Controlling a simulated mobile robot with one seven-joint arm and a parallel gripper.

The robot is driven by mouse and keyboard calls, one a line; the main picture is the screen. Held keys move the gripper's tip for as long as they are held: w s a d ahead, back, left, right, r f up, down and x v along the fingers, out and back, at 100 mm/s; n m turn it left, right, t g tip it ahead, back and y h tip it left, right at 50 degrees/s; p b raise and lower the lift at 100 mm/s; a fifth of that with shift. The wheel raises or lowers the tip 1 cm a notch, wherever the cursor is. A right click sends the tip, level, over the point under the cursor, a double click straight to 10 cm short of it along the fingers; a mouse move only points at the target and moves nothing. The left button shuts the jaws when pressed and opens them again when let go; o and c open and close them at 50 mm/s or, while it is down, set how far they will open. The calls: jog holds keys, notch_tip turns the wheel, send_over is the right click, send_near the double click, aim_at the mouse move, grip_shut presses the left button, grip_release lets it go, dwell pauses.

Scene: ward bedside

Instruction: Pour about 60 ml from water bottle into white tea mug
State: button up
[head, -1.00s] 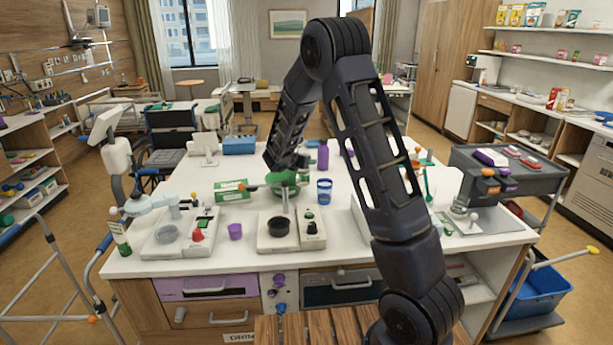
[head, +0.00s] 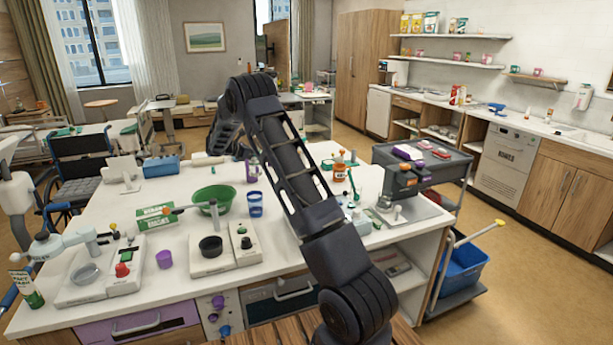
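My gripper is at the far end of my folded arm, over the back of the white table (head: 110,225); its fingers are not clearly visible, so I cannot tell whether it holds anything. A purple upright vessel (head: 253,171) stands just beyond the blue-and-white cup (head: 255,205); I cannot tell whether it is the water bottle. I cannot make out a white tea mug for certain; part of the table is behind my arm.
A green bowl (head: 213,199) and a device with a black round cup (head: 211,246) stand mid-table. A grey cart (head: 425,160) and a blue bin (head: 464,268) stand at the right. Floor is free further right.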

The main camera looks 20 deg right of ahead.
jog(key=w+d+f+m+g, duration=0.1)
jog(key=d+f+m+g, duration=0.2)
jog(key=d, duration=0.4)
jog(key=w+d+f+m+g+y, duration=0.1)
jog(key=w+d+f+m+g, duration=0.1)
jog(key=d, duration=0.6)
jog(key=w+d+f+m+g+y, duration=0.1)
jog(key=d+f+m+g, duration=0.3)
jog(key=d+m+g, duration=0.2)
jog(key=shift+w+d+g, duration=0.3)
jog(key=shift+d+g, duration=0.2)
jog(key=shift+d, duration=0.25)
jog(key=shift+f, duration=0.1)
